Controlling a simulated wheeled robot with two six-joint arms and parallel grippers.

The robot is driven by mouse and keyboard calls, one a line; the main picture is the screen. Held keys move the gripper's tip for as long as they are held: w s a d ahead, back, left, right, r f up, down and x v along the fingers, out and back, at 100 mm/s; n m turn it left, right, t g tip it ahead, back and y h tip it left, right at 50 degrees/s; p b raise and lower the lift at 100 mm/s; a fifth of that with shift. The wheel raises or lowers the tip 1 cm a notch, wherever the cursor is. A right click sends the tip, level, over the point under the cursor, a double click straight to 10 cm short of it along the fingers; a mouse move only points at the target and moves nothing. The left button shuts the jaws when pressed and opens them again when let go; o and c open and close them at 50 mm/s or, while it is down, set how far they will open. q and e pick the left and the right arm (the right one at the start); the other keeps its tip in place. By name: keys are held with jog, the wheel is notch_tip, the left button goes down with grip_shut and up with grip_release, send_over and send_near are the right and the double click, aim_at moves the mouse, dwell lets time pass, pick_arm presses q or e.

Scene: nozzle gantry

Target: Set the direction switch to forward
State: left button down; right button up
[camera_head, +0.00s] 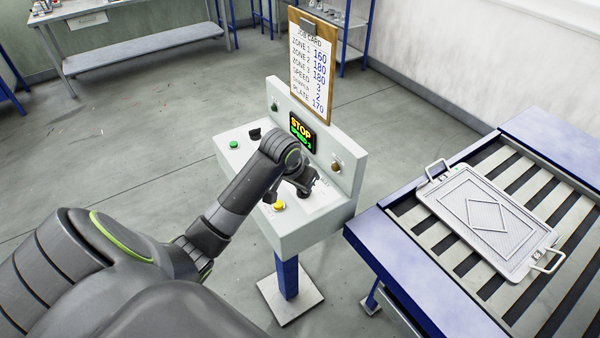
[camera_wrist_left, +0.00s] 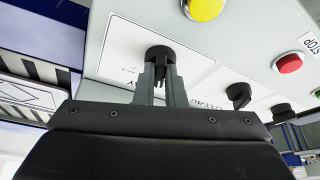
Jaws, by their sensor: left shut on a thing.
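A grey control console (camera_head: 235,160) stands on a blue post, with its switches on the sloped top. My left gripper (camera_head: 304,188) is over the right part of this top. In the left wrist view my left gripper (camera_wrist_left: 161,82) is shut on a black rotary knob (camera_wrist_left: 159,52) on a white label plate. The plate's lettering is mostly hidden by the fingers, so I cannot read which way the knob is set. Two other black knobs (camera_wrist_left: 238,95) (camera_wrist_left: 283,112) sit farther right in that view. My right gripper is not in view.
The console has a yellow button (camera_head: 278,205), a green button (camera_head: 234,145) and a red button (camera_wrist_left: 289,63). Its display (camera_head: 302,132) reads STOP and SPEED 3. A job card (camera_head: 312,65) stands above. A roller conveyor (camera_head: 408,222) with a metal plate (camera_head: 488,222) is at right.

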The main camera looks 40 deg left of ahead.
pick_arm(q)
jog(key=shift+w+r+n+y+p, duration=0.1)
jog(key=shift+n+y+p, duration=0.2)
jog(key=shift+n+p, duration=0.55)
jog(key=c, duration=1.5)
grip_release()
